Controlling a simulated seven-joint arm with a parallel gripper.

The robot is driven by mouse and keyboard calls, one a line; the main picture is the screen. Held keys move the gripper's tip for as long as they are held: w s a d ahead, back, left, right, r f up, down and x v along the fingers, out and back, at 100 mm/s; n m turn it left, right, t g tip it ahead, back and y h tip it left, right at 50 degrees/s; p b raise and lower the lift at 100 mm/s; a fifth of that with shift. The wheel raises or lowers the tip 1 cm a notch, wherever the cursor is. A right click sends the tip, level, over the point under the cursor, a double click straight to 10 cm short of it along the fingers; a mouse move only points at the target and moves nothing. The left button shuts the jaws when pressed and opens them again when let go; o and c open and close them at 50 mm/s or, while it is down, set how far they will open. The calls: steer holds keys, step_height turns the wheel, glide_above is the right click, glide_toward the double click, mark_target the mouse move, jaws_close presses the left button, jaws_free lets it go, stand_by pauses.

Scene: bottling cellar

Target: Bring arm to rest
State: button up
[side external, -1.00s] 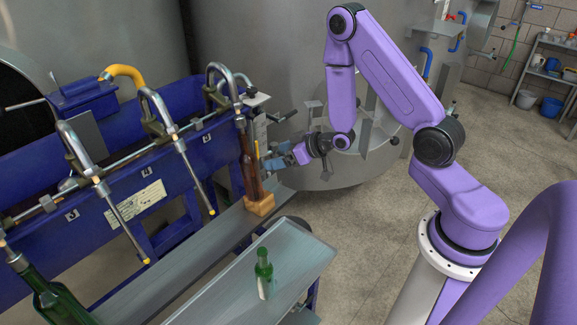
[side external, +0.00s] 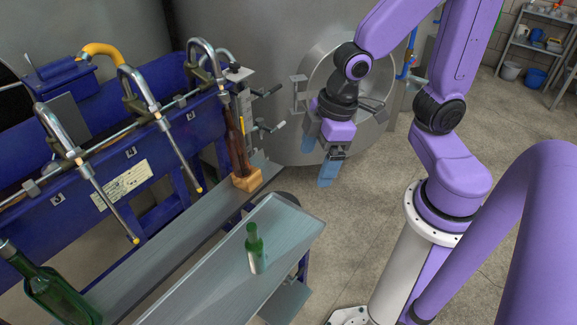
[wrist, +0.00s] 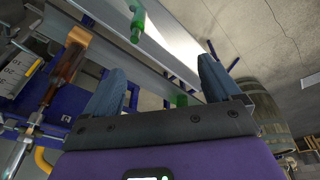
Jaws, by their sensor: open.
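My gripper (side external: 316,163) hangs in free air right of the filling bench, in front of the steel tank. Its blue fingers point down, apart and empty; the wrist view also shows them spread with nothing held between them (wrist: 160,75). A brown bottle (side external: 237,145) stands on a wooden block (side external: 247,180) under the rightmost spout, to the left of my gripper and apart from it. In the wrist view the brown bottle (wrist: 66,65) is at the left.
A small green bottle (side external: 254,252) stands on the grey tray (side external: 200,285). A larger green bottle (side external: 52,290) leans at lower left. The blue filling bench (side external: 85,190) carries several metal spouts. The steel tank (side external: 290,90) is behind my gripper. Floor (side external: 365,200) right of the tray is open.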

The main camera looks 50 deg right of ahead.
steer(key=s+d+r+n+g+h, duration=0.1)
steer(key=s+d+r, duration=0.2)
steer(key=s, duration=0.5)
steer(key=shift+s+r+n+g, duration=0.2)
steer(key=shift+s+n+g, duration=0.05)
steer(key=shift+n+g, duration=0.15)
